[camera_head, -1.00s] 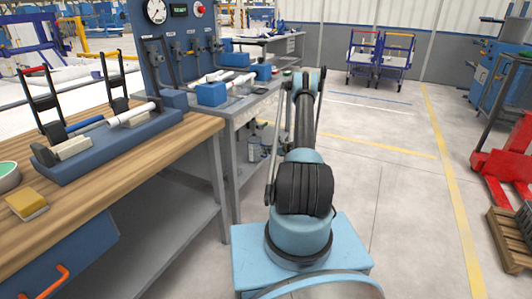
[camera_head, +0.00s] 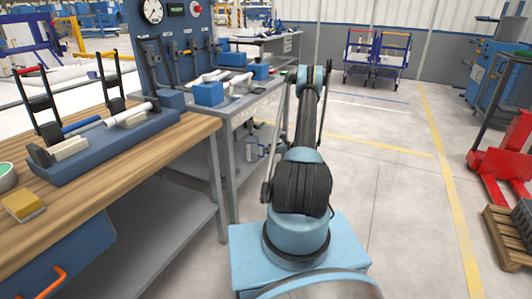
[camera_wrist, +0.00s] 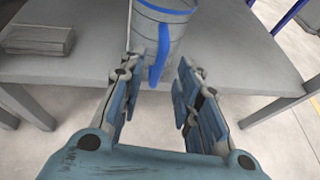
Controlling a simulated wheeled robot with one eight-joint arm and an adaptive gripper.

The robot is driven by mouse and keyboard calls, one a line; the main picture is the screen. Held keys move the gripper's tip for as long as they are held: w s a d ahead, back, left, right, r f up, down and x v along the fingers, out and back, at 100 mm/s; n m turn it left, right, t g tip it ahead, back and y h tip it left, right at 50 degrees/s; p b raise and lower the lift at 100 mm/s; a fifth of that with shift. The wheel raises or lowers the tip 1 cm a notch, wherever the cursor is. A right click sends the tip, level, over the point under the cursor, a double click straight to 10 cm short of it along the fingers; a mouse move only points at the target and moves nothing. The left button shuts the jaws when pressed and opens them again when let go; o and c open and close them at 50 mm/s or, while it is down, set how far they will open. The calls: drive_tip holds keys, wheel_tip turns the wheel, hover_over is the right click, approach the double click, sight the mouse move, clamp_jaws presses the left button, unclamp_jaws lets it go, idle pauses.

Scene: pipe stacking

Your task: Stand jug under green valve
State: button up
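In the wrist view a grey, ribbed jug (camera_wrist: 172,25) with a blue rim band and a blue handle (camera_wrist: 160,58) stands on a grey table top (camera_wrist: 95,62). Its top is cut off by the frame edge. My gripper (camera_wrist: 155,78) is open, with one finger on each side of the lower handle. I cannot tell whether a finger touches it. In the head view my arm hides the gripper. A blue panel (camera_head: 150,62) there carries several valves (camera_head: 185,48), too small for me to pick out a green one.
A grey block (camera_wrist: 38,40) lies left of the jug. In the head view blue boxes (camera_head: 209,94) and white pipes stand on the grey bench. A wooden bench (camera_head: 120,175) with a blue pipe rack (camera_head: 90,165) is nearer left.

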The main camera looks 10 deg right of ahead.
drive_tip(key=v, duration=0.5)
drive_tip(key=s+a+r+n+g+h, duration=0.1)
drive_tip(key=s+a+r+n, duration=0.2)
drive_tip(key=r, duration=0.6)
drive_tip(key=s+a+r+n+g, duration=0.2)
drive_tip(key=s+a+r+n, duration=0.1)
drive_tip(key=r, duration=0.6)
drive_tip(key=s+a+r+n+g+h, duration=0.15)
drive_tip(key=s+a+r+n, duration=0.3)
drive_tip(key=s+r, duration=0.55)
drive_tip(key=s+a+r+n+g+h, duration=0.15)
drive_tip(key=s+a+r+n, duration=0.4)
drive_tip(key=s, duration=0.85)
drive_tip(key=s+d+f+n+h, duration=0.1)
drive_tip(key=s+n, duration=0.2)
drive_tip(key=s, duration=0.7)
drive_tip(key=s+d+f+n+g+h, duration=0.1)
drive_tip(key=s+n, duration=0.3)
drive_tip(key=s, duration=0.6)
drive_tip(key=s+d+f+n+h, duration=0.2)
drive_tip(key=s+n+h, duration=0.1)
drive_tip(key=s, duration=0.7)
drive_tip(key=shift+s+f+n, duration=0.2)
drive_tip(key=shift+s+n, duration=0.15)
drive_tip(key=shift+n, duration=0.25)
